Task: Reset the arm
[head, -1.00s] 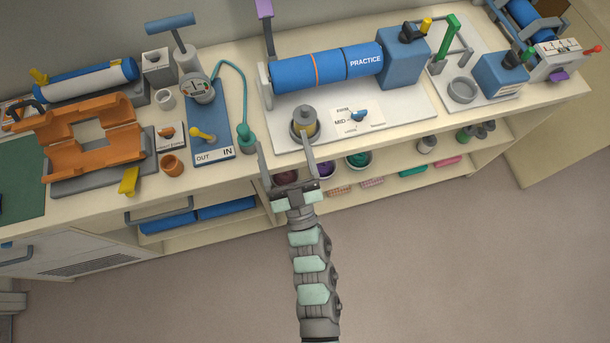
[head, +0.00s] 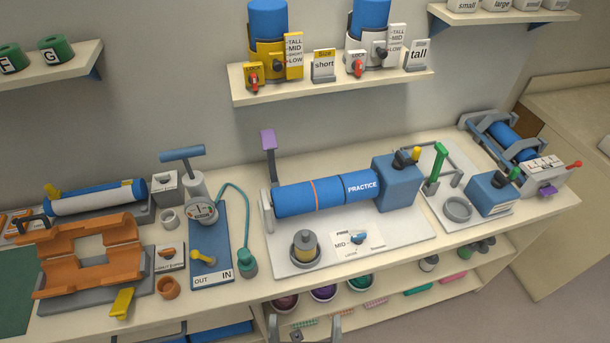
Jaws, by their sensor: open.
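My gripper (head: 305,323) shows only in part at the bottom edge of the head view. Its two grey fingers are apart, with no object visible between them. The rest of my arm is out of view. The fingers are in front of the bench's lower shelf in the picture, below the white practice board (head: 400,238). A grey and yellow round knob (head: 304,246) on that board is above the fingers in the picture, apart from them.
The bench holds a blue practice roll (head: 320,195), an orange cradle (head: 85,250), a blue pump board (head: 208,262) and a blue clamp unit (head: 512,140). Wall shelves (head: 335,88) hang above. Bowls (head: 324,293) sit on the lower shelf. Floor (head: 480,320) at lower right is clear.

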